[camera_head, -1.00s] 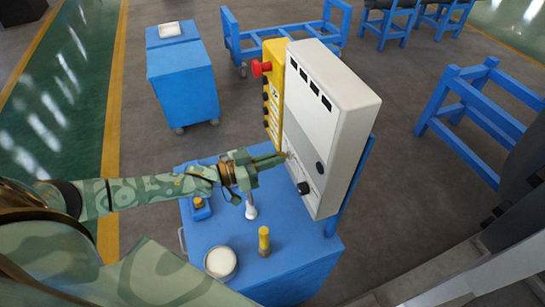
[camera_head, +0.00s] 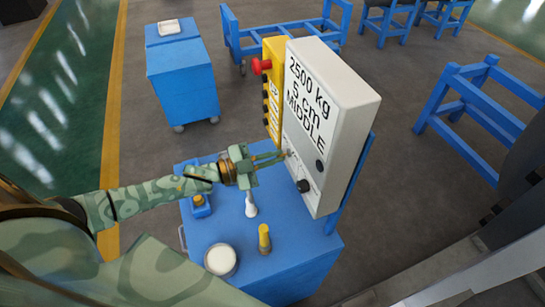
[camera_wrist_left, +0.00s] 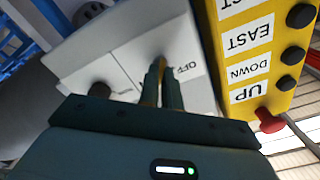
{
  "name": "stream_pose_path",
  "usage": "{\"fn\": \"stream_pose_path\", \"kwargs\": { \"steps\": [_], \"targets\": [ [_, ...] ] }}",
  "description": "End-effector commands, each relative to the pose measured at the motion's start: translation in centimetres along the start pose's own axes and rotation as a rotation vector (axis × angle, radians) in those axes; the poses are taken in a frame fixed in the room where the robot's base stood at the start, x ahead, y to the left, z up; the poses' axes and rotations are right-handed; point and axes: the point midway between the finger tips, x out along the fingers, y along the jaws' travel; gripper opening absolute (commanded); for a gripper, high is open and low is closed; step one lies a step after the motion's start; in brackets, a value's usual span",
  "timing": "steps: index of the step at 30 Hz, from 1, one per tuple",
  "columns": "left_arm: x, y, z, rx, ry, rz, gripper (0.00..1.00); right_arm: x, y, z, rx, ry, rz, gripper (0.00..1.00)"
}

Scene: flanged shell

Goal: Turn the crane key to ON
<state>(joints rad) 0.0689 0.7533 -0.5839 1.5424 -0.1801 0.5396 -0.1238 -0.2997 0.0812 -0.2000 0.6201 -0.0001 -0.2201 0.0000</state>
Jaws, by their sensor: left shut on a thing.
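The white control box (camera_head: 334,100) stands upright on the blue cart and its face shows the text "2500 kg 5 cm MIDDLE". My left gripper (camera_head: 283,154) is at the lower left of this face, shut on the crane key. The key itself is hidden by the fingers. In the left wrist view the two fingers (camera_wrist_left: 161,88) close together against the white panel (camera_wrist_left: 130,58). An "OFF" label (camera_wrist_left: 186,69) shows just right of them. I cannot see an "ON" label. My right gripper is not in view.
A yellow button pendant (camera_head: 272,92) with a red knob (camera_head: 262,66) hangs beside the box. Black knobs (camera_head: 303,186) sit on the lower panel. The blue cart top (camera_head: 292,262) holds a round white-topped item (camera_head: 221,261) and a yellow-topped post (camera_head: 264,240).

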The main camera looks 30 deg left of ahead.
Motion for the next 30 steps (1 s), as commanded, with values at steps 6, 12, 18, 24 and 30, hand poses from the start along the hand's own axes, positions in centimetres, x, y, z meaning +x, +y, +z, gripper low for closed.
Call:
{"fn": "stream_pose_path", "kwargs": {
  "steps": [6, 12, 18, 24, 30],
  "targets": [
    [-0.03, 0.10, 0.08, 0.081, -0.002, 0.001, 0.00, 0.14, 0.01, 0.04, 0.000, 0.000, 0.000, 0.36],
    [-0.04, 0.12, 0.07, 0.111, -0.002, 0.001, 0.00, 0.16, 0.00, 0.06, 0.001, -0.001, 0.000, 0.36],
    [-0.04, 0.12, 0.06, 0.116, -0.002, 0.002, 0.00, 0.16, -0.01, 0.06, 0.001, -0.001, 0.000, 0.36],
    [-0.04, 0.13, 0.06, 0.115, -0.002, 0.002, 0.00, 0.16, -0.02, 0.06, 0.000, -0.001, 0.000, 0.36],
    [-0.02, 0.08, 0.04, 0.115, -0.001, 0.001, 0.27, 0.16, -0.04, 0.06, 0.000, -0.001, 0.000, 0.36]
  ]
}}
